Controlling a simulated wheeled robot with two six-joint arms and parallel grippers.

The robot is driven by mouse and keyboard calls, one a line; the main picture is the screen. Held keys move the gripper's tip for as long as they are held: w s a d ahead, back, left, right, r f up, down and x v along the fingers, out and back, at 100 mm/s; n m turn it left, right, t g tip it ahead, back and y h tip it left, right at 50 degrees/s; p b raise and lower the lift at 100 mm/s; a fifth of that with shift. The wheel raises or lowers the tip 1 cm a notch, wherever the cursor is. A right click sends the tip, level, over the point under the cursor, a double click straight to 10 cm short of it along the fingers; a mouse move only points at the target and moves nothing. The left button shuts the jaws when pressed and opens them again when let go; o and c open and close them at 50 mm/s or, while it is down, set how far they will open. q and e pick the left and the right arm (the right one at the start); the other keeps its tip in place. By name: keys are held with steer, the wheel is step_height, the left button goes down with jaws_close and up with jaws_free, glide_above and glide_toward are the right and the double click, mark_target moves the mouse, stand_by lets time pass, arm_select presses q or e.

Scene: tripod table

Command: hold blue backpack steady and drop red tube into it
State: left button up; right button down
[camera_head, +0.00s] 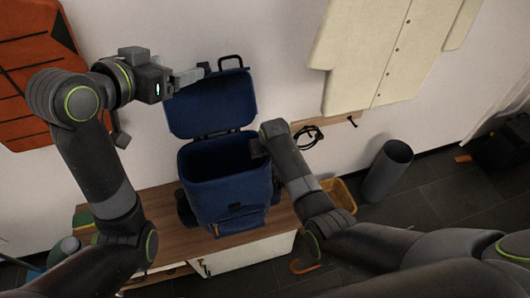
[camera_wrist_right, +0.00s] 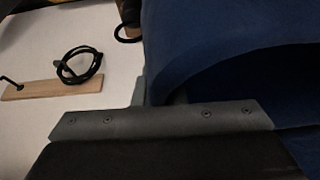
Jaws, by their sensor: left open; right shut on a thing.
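The blue backpack (camera_head: 222,185) stands upright on the wooden bench top, its lid (camera_head: 212,105) raised against the wall and its mouth open and dark. My left gripper (camera_head: 205,70) is open at the top left edge of the lid; I cannot tell whether it touches it. My right gripper (camera_head: 256,148) is shut on the right side rim of the backpack. The right wrist view shows the backpack's blue fabric (camera_wrist_right: 220,45) close against the gripper, whose fingertips are hidden there. I do not see a red tube in either view.
The wooden bench (camera_head: 165,225) has bare room left of the backpack. A grey cylinder bin (camera_head: 386,172) and a yellow basket (camera_head: 340,194) stand to the right. A black cable loop (camera_head: 308,137) hangs on the wall. An orange garment (camera_head: 35,70) and a cream garment (camera_head: 380,55) hang above.

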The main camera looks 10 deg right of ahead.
steer(key=c, duration=1.4)
jaws_free()
steer(key=shift+s+r, duration=0.1)
steer(key=shift+r, duration=0.05)
steer(key=v, duration=1.1)
steer(key=shift+s+r, duration=0.1)
steer(key=shift+r, duration=0.25)
